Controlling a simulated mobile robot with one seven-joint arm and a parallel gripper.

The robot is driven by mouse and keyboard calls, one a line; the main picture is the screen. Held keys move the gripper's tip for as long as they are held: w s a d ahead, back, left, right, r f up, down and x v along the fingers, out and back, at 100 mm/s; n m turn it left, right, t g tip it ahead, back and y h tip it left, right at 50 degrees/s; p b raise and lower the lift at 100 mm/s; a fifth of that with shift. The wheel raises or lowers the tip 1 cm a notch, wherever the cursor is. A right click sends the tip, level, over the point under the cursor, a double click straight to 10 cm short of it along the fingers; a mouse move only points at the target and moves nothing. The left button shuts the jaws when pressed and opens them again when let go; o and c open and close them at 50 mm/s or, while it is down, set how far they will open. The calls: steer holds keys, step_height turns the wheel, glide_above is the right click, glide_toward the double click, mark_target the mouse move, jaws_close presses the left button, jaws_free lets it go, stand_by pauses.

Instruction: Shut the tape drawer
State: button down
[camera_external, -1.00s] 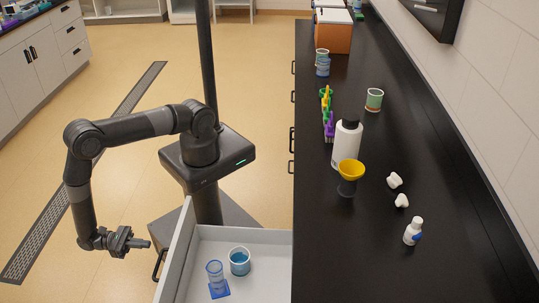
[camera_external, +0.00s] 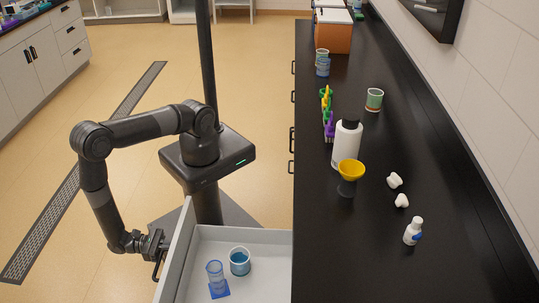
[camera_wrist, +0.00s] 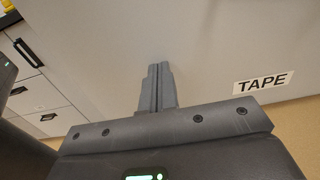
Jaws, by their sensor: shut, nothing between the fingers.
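The tape drawer (camera_external: 178,248) stands pulled out from under the black bench in the external view. It is a pale grey box with its front panel facing left and a dark handle (camera_external: 157,267) on that panel. In the wrist view the drawer front (camera_wrist: 215,60) fills most of the picture and bears a TAPE label (camera_wrist: 263,82). My gripper (camera_external: 165,243) is shut and empty, its fingers pointing at the front panel. The fingertips (camera_wrist: 159,68) are at or very close to the panel; I cannot tell whether they touch.
Inside the drawer are a blue-based measuring cylinder (camera_external: 216,275) and a beaker of blue liquid (camera_external: 240,261). A white bottle (camera_external: 346,146), a yellow funnel (camera_external: 350,169) and other small items stand on the black bench (camera_external: 450,220). The floor left of the drawer is clear.

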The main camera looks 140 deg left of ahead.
steer(key=x, duration=3.9)
steer(key=shift+d, duration=0.1)
